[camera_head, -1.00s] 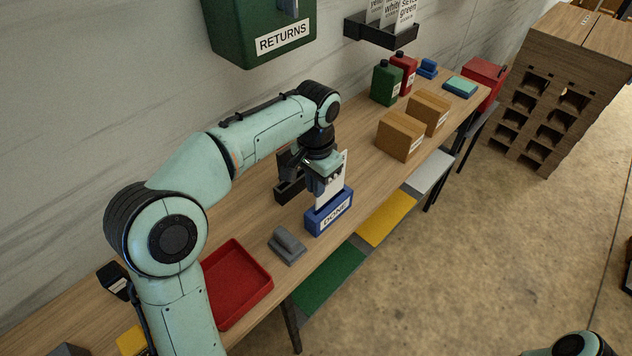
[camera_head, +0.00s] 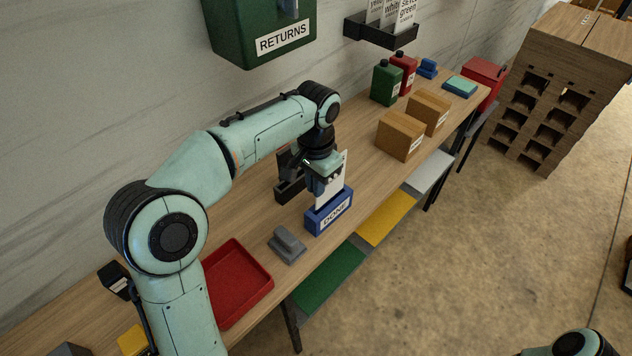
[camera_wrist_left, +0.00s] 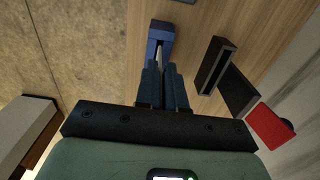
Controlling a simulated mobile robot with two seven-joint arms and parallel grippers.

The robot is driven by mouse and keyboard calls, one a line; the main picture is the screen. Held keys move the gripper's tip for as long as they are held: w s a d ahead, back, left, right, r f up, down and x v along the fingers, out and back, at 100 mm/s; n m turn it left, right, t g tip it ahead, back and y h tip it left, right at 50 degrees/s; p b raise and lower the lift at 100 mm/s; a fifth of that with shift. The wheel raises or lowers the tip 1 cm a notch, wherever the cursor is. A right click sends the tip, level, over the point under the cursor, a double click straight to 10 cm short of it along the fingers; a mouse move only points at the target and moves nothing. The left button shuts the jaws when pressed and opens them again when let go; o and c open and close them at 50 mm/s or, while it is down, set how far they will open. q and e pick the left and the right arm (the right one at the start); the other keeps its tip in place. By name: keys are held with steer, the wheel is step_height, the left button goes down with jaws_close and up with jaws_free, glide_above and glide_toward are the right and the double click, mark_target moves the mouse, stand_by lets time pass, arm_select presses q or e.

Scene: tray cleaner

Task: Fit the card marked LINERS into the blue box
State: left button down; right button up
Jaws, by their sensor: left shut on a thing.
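The white card (camera_head: 322,199) stands upright above the blue box (camera_head: 330,216), which has a DONE label on its front. The card's lower edge is at the box's top opening; I cannot tell how deep it sits. Print on the card is mostly covered by the fingers and unreadable. My left gripper (camera_head: 326,183) is shut on the card, just above the box. In the left wrist view its fingers (camera_wrist_left: 164,72) point at the blue box (camera_wrist_left: 161,30), with the thin card edge between them. My right gripper is out of view.
A black holder (camera_head: 290,190) stands behind the box. A grey block (camera_head: 288,244) and red tray (camera_head: 262,262) lie to the left. Cardboard boxes (camera_head: 396,138) stand to the right. A green RETURNS box (camera_head: 245,40) and a black card rack (camera_head: 385,33) are on the wall.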

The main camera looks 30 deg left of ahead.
mark_target(316, 210)
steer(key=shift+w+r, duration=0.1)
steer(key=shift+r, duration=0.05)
arm_select(q)
steer(key=shift+f+b, duration=1.6)
steer(key=shift+f, duration=2.2)
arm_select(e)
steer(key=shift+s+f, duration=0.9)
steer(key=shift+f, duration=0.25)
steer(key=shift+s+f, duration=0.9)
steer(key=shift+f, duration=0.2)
arm_select(q)
steer(key=c, duration=1.2)
jaws_free()
steer(key=shift+o, duration=0.2)
step_height(316, 210, up, 13)
steer(key=p, duration=0.3)
steer(key=shift+w+r, duration=0.1)
steer(key=shift+r, duration=0.1)
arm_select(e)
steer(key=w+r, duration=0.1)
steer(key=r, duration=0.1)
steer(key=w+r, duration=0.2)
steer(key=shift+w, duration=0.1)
